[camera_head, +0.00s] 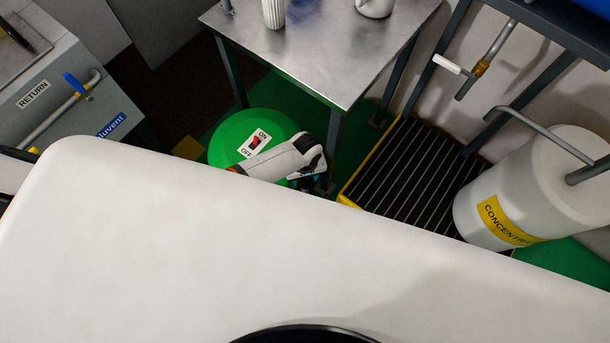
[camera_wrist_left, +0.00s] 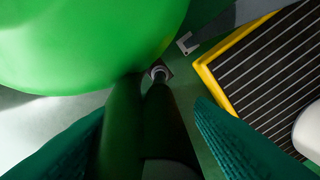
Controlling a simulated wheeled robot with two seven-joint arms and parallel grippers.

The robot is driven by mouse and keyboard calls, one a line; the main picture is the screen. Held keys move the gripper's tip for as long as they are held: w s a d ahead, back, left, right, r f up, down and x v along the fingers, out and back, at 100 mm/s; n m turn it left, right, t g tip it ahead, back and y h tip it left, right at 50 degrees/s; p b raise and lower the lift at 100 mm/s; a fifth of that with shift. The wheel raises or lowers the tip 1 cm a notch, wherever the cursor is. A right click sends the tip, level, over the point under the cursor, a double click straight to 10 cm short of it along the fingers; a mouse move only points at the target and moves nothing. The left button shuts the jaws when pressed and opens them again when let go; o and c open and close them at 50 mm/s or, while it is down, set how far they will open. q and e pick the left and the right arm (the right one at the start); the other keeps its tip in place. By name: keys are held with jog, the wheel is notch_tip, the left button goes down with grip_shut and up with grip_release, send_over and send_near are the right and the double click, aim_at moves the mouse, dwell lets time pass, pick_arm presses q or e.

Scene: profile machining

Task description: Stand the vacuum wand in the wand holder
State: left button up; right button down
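The green drum-shaped vacuum body (camera_head: 230,135) with an ON/OFF label stands on the floor under the steel table; it fills the upper left of the left wrist view (camera_wrist_left: 80,40). My left gripper (camera_head: 312,183) is low beside its right side. In the left wrist view its teal ribbed fingers (camera_wrist_left: 150,106) are wide apart. Dark, tube-like shapes (camera_wrist_left: 125,125) lie between them, narrowing to a small ring-like fitting (camera_wrist_left: 158,73). I cannot tell whether these are the wand or the holder. A gap shows by the right finger. My right gripper is not in view.
The steel table (camera_head: 330,55) stands above and behind the gripper, its legs close by. A yellow-edged ribbed black platform (camera_head: 400,185) lies to the right, with a white concentrate canister (camera_head: 545,190) on it. A grey cabinet (camera_head: 65,95) is at left.

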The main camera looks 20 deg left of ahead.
pick_arm(q)
notch_tip(320, 180, up, 11)
jog(key=p, duration=0.3)
jog(key=shift+r+p, duration=0.3)
jog(key=shift+r, duration=0.2)
